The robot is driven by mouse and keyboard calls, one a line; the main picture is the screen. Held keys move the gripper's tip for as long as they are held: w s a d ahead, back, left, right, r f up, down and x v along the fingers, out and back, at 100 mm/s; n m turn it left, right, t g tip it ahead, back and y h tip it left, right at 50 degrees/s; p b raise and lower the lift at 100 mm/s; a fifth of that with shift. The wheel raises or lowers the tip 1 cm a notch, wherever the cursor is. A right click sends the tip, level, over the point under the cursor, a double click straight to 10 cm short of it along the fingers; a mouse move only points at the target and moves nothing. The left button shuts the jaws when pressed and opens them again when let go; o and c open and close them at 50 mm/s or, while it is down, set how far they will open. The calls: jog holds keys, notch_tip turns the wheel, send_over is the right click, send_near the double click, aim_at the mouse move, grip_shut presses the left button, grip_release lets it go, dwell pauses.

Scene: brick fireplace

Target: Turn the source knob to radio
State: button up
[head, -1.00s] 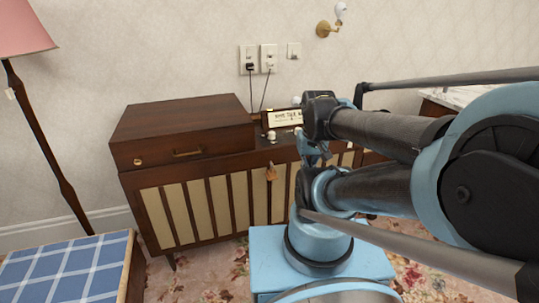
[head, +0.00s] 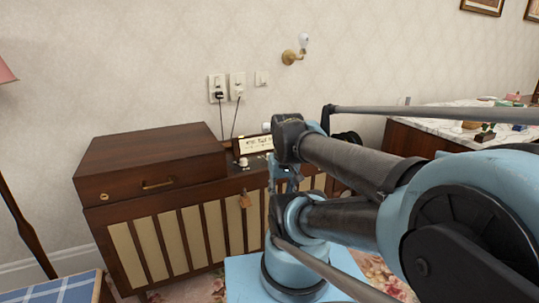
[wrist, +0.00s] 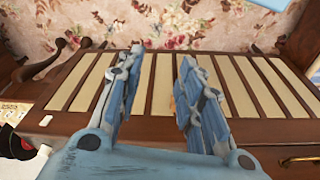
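A wooden radio cabinet (head: 210,215) with cream slatted panels stands against the wall. Its slatted front (wrist: 160,100) fills much of the wrist view, seen upside down. A small white knob-like piece (head: 243,162) shows on its top, beside a lettered sign (head: 257,144). I cannot tell which knob is the source knob, and no radio marking is readable. My gripper (wrist: 161,57) is open and empty in the wrist view, its two blue fingers apart over the cabinet. In the head view my arm hides much of the cabinet's right part.
A raised wooden box section (head: 150,160) takes up the cabinet's left top. An orange tag (head: 245,201) hangs at the front. A marble-topped table (head: 455,122) with small items stands at right. A blue checked seat (head: 50,291) is at lower left.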

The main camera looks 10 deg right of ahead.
jog(key=w+d+r+m+g, duration=0.1)
jog(key=w+r+m, duration=0.3)
jog(key=w, duration=0.5)
jog(key=w+d+r+m, duration=0.1)
jog(key=w+r+m, duration=0.1)
jog(key=w+r, duration=0.6)
jog(key=w+d+r+m+g, duration=0.1)
jog(key=w+r+m, duration=0.15)
jog(key=w, duration=0.85)
jog(key=w+d+m, duration=0.1)
jog(key=w+m, duration=0.2)
jog(key=w, duration=0.7)
jog(key=shift+n, duration=0.25)
jog(key=f, duration=1.7)
jog(key=shift+w+d, duration=0.1)
jog(key=shift+d, duration=0.1)
jog(key=c, duration=1)
